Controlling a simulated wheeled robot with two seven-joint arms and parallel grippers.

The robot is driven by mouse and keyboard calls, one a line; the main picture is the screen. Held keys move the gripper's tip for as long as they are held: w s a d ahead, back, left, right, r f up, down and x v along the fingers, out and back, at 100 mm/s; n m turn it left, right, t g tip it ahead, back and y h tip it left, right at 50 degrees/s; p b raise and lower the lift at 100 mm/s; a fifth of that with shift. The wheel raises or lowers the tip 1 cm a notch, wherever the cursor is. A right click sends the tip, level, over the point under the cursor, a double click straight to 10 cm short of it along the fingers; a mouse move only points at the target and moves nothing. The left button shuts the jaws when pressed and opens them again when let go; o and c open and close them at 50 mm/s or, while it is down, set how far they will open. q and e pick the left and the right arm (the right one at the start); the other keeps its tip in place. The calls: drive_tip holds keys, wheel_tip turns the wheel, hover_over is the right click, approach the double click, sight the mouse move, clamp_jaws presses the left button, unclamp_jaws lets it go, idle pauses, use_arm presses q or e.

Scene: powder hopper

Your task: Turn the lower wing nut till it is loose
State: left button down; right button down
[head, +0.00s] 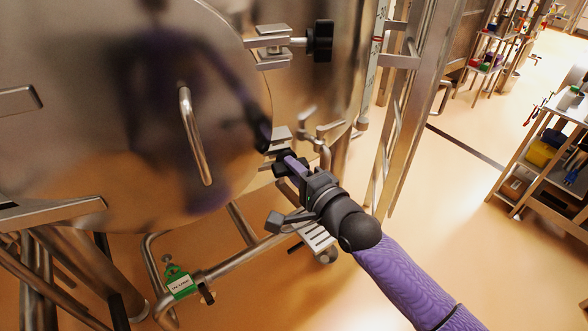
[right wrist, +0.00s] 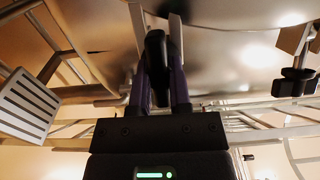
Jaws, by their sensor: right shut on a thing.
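The lower wing nut is black and shows in the right wrist view (right wrist: 156,52) between the two purple fingers of my right gripper (right wrist: 160,82). In the head view my right gripper (head: 290,164) is at the lower clamp bracket, at the right edge of the round steel hatch (head: 130,130). It is shut on the wing nut, and its fingers and body hide much of the nut there. How far the nut is threaded cannot be seen. My left gripper is not in view.
The upper wing nut (head: 320,41) sits at the upper clamp. A bent handle (head: 195,135) stands out from the hatch. Steel pipes and a green-tagged valve (head: 179,282) lie below. A ladder-like frame (head: 400,110) stands at the right, with open floor beyond.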

idle(0.3)
drive_tip(key=n+p, duration=0.2)
drive_tip(key=shift+r+n+g+p, duration=0.2)
drive_tip(key=shift+n+g+p, duration=0.1)
drive_tip(key=shift+p, duration=0.1)
drive_tip(key=shift+n+h+p, duration=0.7)
drive_tip(key=shift+n+p, duration=0.4)
drive_tip(key=shift+p, duration=0.05)
drive_tip(key=n+p, duration=0.1)
drive_tip(key=n, duration=0.1)
drive_tip(key=n+h+p, duration=0.1)
drive_tip(key=p, duration=0.1)
drive_tip(key=shift+n+g+h, duration=0.3)
drive_tip(key=shift+n, duration=0.1)
drive_tip(key=n+h+p, duration=0.1)
drive_tip(key=n+p, duration=0.1)
drive_tip(key=shift+s+a+n, duration=0.1)
drive_tip(key=shift+n, duration=0.2)
drive_tip(key=shift+n+h+p, duration=0.4)
drive_tip(key=shift+n+h, duration=0.2)
drive_tip(key=shift+n, duration=0.3)
drive_tip(key=shift+f+n+h, duration=0.1)
drive_tip(key=shift+n+h, duration=0.2)
drive_tip(key=shift+n, duration=0.5)
